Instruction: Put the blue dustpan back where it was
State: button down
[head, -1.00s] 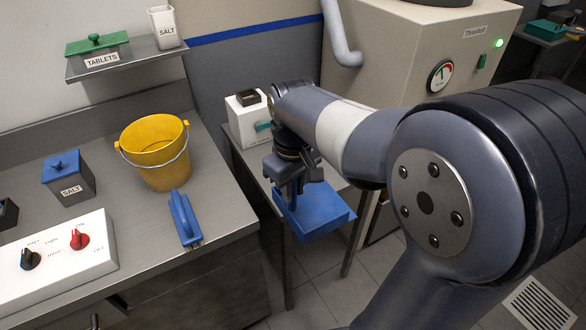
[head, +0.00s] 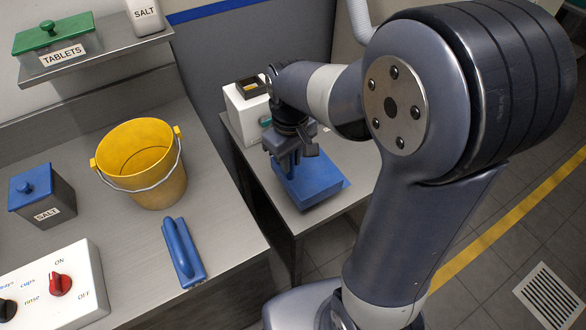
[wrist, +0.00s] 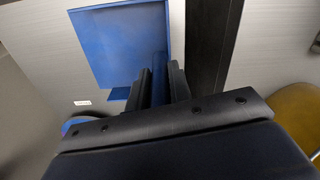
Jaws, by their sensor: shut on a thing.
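The blue dustpan (head: 318,182) is at the small steel side table (head: 345,158) beside the main counter. My gripper (head: 287,165) is shut on its handle, with the fingers pointing down. In the wrist view the handle runs between the two dark fingers (wrist: 159,88), and the flat blue pan (wrist: 118,45) spreads beyond them. The pan looks level and lies over the table top near its front edge. I cannot tell whether it touches the table. The fingertips are partly hidden in the head view.
A white box with a dark top (head: 246,110) stands at the back of the side table. On the counter are a blue brush (head: 182,252), a yellow bucket (head: 155,185), a salt box (head: 48,205) and a white switch panel (head: 75,275). The side table's right part looks clear.

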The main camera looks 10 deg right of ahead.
jog(key=shift+f, duration=2.15)
jog(key=c, duration=1.3)
grip_release()
jog(key=shift+f, duration=0.1)
notch_tip(320, 180, up, 12)
jog(key=shift+r, duration=0.15)
